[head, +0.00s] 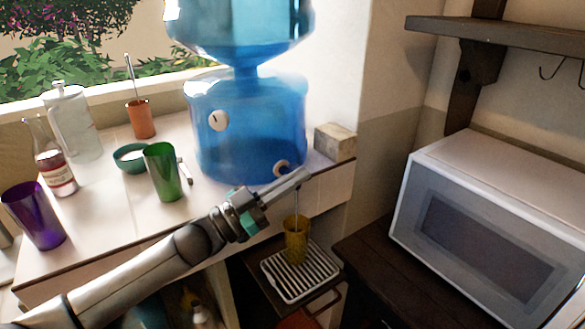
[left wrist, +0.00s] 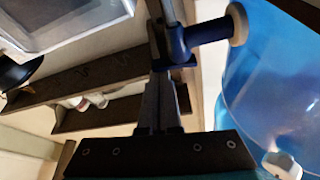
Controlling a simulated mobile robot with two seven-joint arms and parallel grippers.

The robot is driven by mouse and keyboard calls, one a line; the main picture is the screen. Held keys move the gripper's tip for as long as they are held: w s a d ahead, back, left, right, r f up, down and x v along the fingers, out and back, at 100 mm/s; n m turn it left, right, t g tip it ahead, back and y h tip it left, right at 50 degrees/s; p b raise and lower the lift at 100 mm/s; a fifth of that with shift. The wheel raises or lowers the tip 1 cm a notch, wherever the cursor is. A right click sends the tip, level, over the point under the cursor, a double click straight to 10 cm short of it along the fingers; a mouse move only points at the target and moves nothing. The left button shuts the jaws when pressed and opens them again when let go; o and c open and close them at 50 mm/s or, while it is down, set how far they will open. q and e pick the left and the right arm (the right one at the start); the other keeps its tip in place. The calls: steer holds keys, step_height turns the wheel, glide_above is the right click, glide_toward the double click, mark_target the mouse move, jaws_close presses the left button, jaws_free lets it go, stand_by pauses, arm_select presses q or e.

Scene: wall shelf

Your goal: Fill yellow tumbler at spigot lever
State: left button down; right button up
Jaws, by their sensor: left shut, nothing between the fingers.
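The yellow tumbler (head: 296,240) stands upright on a slatted drip tray (head: 318,284) below the counter edge. A thin pale streak, apparently water, runs down into its mouth. The blue water dispenser (head: 240,125) has its lower spigot collar (head: 282,167) partly behind my left gripper (head: 300,178). That gripper is shut and empty, over the spigot and above the tumbler. In the left wrist view, the shut fingers (left wrist: 161,100) reach up to the blue spigot (left wrist: 190,38), seemingly touching it at the lever. The exact contact is unclear. My right gripper is not in view.
A green cup (head: 163,172), teal bowl (head: 131,158), purple cup (head: 34,216), bottle (head: 55,170) and orange cup (head: 140,119) stand on the counter at left. A stone-like block (head: 335,142) sits right of the dispenser. A microwave (head: 490,235) occupies the right.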

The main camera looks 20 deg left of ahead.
arm_select(q)
steer(key=shift+r, duration=0.1)
step_height(320, 180, up, 4)
steer(key=p, duration=0.4)
steer(key=v, duration=1)
steer(key=shift+s+d+b, duration=0.25)
steer(key=shift+b, duration=0.05)
stand_by(0.8)
